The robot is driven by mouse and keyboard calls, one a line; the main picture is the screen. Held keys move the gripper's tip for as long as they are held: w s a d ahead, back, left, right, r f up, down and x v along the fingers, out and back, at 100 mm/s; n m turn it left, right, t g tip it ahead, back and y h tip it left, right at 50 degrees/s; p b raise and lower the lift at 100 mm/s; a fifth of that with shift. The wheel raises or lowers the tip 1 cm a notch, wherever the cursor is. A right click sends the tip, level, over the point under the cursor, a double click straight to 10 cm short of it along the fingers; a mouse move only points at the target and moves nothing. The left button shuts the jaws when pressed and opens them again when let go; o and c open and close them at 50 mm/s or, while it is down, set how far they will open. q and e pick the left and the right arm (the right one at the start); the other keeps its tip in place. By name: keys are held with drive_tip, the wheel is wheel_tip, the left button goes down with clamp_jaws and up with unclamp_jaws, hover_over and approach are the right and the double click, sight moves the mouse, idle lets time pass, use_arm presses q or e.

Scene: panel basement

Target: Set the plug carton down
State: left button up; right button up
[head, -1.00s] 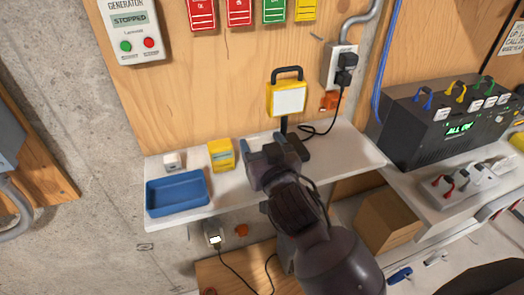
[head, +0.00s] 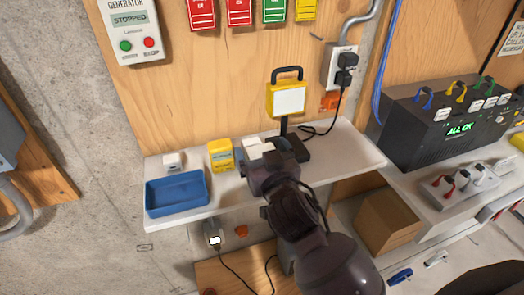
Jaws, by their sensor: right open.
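A yellow carton (head: 220,154) with a printed label stands upright on the white wall shelf (head: 340,160); it is the thing most like the plug carton. My right gripper (head: 263,157) is just to its right, low over the shelf, open and apart from the carton. White blocky shapes (head: 258,147) show at the jaws; I cannot tell whether they lie between the fingers or behind them. The wrist hides part of the shelf. My left gripper is not in view.
A blue tray (head: 177,194) and a small white block (head: 172,161) are at the shelf's left. A yellow-framed lamp (head: 288,98) stands behind my gripper, with a black cable to the wall socket (head: 341,68). The shelf's right end is clear.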

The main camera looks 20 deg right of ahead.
drive_tip(key=shift+r, duration=0.15)
drive_tip(key=s+b, duration=0.1)
drive_tip(key=s, duration=1.1)
drive_tip(key=shift+d+b, duration=0.2)
drive_tip(key=shift+b, duration=0.2)
